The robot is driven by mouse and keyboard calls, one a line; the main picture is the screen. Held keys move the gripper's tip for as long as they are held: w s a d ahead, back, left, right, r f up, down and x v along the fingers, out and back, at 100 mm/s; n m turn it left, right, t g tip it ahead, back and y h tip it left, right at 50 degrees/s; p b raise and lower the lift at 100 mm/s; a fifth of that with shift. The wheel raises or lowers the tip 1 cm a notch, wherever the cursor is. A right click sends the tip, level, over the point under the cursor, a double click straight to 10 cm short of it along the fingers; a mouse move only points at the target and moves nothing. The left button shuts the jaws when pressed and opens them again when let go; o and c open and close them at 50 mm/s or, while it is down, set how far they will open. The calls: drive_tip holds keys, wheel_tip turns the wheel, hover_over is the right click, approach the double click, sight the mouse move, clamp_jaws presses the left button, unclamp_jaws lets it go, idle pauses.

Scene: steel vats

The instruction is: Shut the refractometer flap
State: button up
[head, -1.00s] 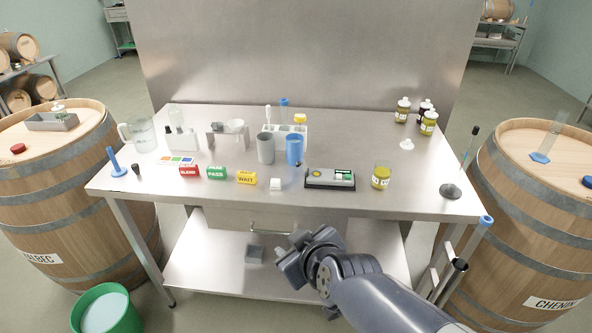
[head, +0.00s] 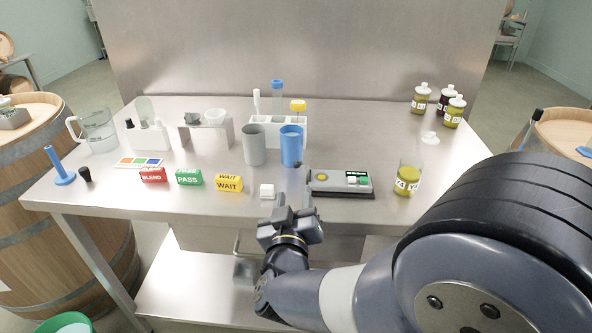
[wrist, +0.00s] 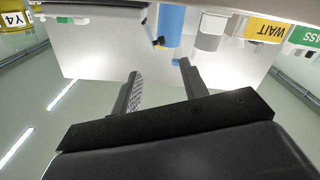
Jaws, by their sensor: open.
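The refractometer (head: 341,183) is a low grey and dark box with a green-framed display, near the table's front edge. A yellow round spot shows on its left part. A small dark upright piece (head: 308,172) stands at its left end and looks like the raised flap. In the wrist view, a dark piece (wrist: 152,35) shows in front of the blue cup; I cannot tell its exact shape. My gripper (head: 293,203) is open and empty, in front of the table edge, just left of and below the refractometer. Its fingers also show in the wrist view (wrist: 160,78).
A blue cup (head: 291,146) and a grey cup (head: 254,145) stand behind.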

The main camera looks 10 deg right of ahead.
sight(298, 164)
drive_tip(key=x, duration=1)
drive_tip(key=shift+c, duration=0.5)
clamp_jaws()
